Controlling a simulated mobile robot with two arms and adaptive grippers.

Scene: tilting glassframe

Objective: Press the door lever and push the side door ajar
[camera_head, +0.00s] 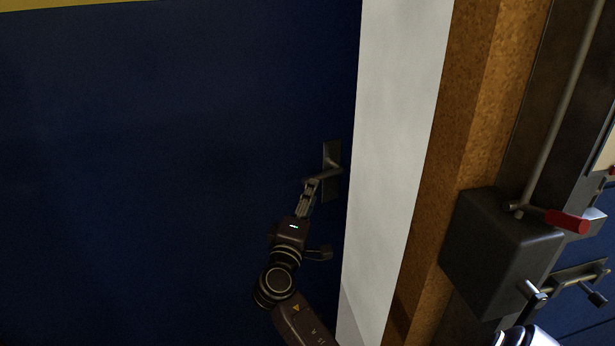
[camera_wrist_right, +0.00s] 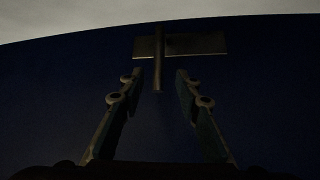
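The side door (camera_head: 180,150) is a large dark blue panel filling the left of the head view. It looks closed beside a white wall strip. Its metal lever (camera_head: 325,174) sits on an upright plate (camera_head: 332,150) near the door's right edge. My right gripper (camera_head: 311,184) is at the lever's free end. In the right wrist view the gripper's (camera_wrist_right: 157,82) two fingers stand apart, with the end of the lever (camera_wrist_right: 158,70) between them and a gap on both sides. The plate (camera_wrist_right: 205,44) shows behind the lever. My left gripper is not in view.
A white strip (camera_head: 395,130) and a brown post (camera_head: 470,100) stand right of the door. Farther right are a dark box (camera_head: 500,255), a rod and a red handle (camera_head: 567,221). The door surface left of my right arm is clear.

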